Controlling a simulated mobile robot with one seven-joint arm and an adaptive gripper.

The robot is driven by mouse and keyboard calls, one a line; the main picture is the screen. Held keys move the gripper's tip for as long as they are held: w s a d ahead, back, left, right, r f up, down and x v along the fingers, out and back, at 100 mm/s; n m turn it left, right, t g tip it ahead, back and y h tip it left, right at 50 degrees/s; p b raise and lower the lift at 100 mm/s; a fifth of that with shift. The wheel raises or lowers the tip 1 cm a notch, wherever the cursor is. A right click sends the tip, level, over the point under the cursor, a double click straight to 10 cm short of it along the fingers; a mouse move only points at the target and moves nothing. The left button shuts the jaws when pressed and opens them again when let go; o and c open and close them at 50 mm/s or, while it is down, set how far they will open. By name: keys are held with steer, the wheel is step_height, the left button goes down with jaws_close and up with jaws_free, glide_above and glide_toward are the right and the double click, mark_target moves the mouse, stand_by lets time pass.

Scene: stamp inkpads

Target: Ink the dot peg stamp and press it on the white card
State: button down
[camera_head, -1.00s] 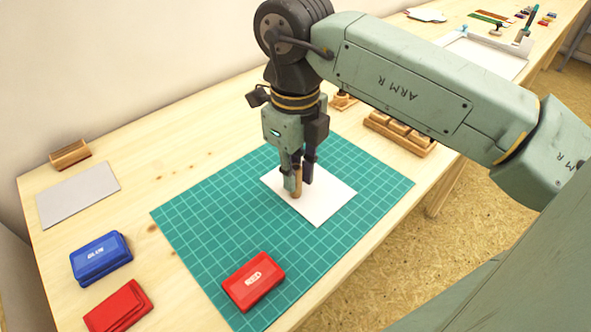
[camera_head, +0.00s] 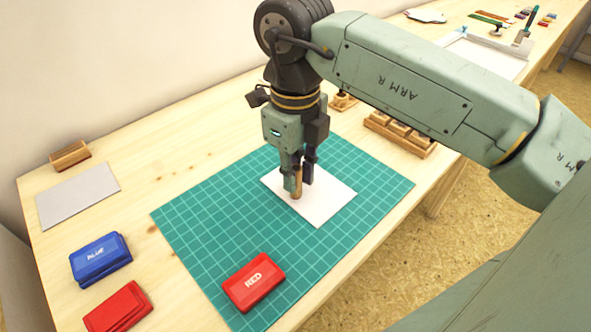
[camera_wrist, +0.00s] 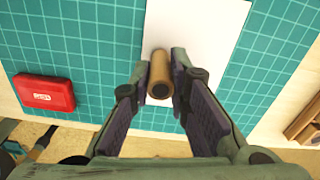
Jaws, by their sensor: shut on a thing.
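The dot peg stamp (camera_wrist: 161,72) is a wooden cylinder held between the two fingers of my gripper (camera_head: 299,178). In the head view the stamp (camera_head: 297,187) stands upright over the white card (camera_head: 327,203), near the card's left part. Its lower end looks at or very near the card; I cannot tell if it touches. No mark shows on the visible part of the card. The red inkpad (camera_head: 254,283), labelled RED, lies on the front of the green cutting mat; it also shows in the wrist view (camera_wrist: 44,93).
A blue inkpad (camera_head: 101,259) and a red lid-like block (camera_head: 118,307) lie left of the green mat (camera_head: 190,225). A grey sheet (camera_head: 78,194) and a wooden block (camera_head: 70,155) are at the far left. A wooden rack (camera_head: 400,134) stands behind the mat.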

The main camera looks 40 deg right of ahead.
steer(key=shift+r, duration=0.5)
steer(key=shift+r+p, duration=1.95)
steer(key=shift+r, duration=0.85)
